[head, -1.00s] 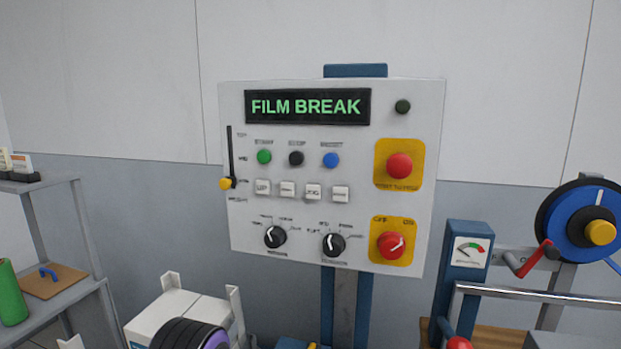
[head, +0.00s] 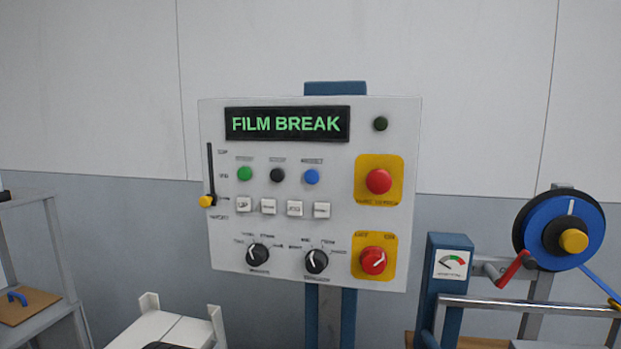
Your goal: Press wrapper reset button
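The wrapper control panel (head: 340,226) is a light grey board on a blue post in the middle of the head view. Its display (head: 287,124) reads FILM BREAK in green. Below it sit a green button (head: 245,174), a black button (head: 278,175) and a blue button (head: 312,177) in a row; the blue one is the rightmost, and its small label looks like RESET but is blurred. A large red button (head: 379,181) sits on a yellow plate at the right.
A grey shelf (head: 40,245) stands at the left. The space before the panel looks clear.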

